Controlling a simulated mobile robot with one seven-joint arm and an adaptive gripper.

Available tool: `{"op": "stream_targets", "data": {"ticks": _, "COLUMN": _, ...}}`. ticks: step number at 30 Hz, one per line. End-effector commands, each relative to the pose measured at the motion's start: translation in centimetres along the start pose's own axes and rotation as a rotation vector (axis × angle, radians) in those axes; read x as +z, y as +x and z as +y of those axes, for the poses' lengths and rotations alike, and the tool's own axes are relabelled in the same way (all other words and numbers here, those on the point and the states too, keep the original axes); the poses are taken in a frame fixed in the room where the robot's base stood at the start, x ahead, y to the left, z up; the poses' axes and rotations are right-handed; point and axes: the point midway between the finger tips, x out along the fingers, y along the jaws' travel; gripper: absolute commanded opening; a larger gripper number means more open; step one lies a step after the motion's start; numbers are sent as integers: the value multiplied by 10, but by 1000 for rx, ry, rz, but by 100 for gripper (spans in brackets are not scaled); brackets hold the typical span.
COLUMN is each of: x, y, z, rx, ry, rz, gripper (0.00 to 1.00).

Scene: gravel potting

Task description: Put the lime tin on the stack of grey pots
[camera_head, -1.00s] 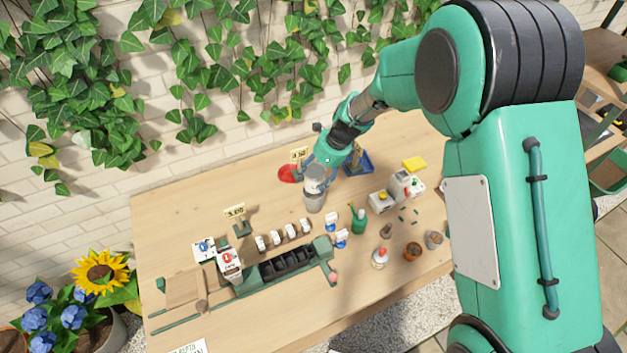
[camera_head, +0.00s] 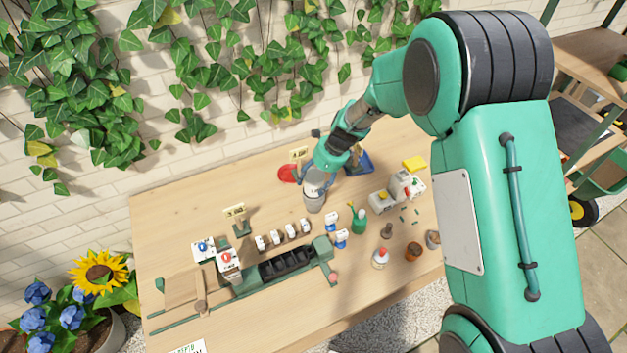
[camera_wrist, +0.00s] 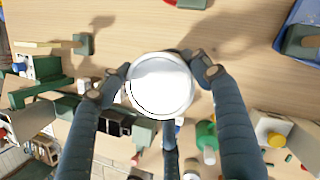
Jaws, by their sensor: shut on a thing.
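The lime tin (camera_wrist: 160,85) is seen from above in the wrist view as a round, pale lid between my fingers. In the head view the pale tin (camera_head: 316,187) is right at the top of the stack of grey pots (camera_head: 313,203). My gripper (camera_head: 317,178) partly covers it there. I cannot tell whether the tin touches the top pot. The pots are hidden below the tin in the wrist view.
A red disc (camera_head: 288,173) and a price sign (camera_head: 299,154) stand close behind on the left; a blue tray (camera_head: 361,162) is behind on the right. Bare wood lies to the left.

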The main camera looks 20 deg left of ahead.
Motion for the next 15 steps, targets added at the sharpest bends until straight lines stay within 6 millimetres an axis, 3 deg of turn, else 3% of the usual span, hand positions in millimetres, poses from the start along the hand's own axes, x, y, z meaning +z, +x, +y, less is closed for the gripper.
{"op": "stream_targets", "data": {"ticks": 9, "x": 0, "y": 0, "z": -1, "rx": -1, "ry": 0, "rz": -1, "gripper": 26}}
{"op": "stream_targets", "data": {"ticks": 10, "x": 0, "y": 1, "z": 0, "rx": -1, "ry": 0, "rz": 0, "gripper": 64}}
{"op": "stream_targets", "data": {"ticks": 13, "x": 0, "y": 1, "z": 0, "rx": -1, "ry": 0, "rz": 0, "gripper": 82}}
{"op": "stream_targets", "data": {"ticks": 15, "x": 0, "y": 1, "z": 0, "rx": -1, "ry": 0, "rz": -1, "gripper": 82}}
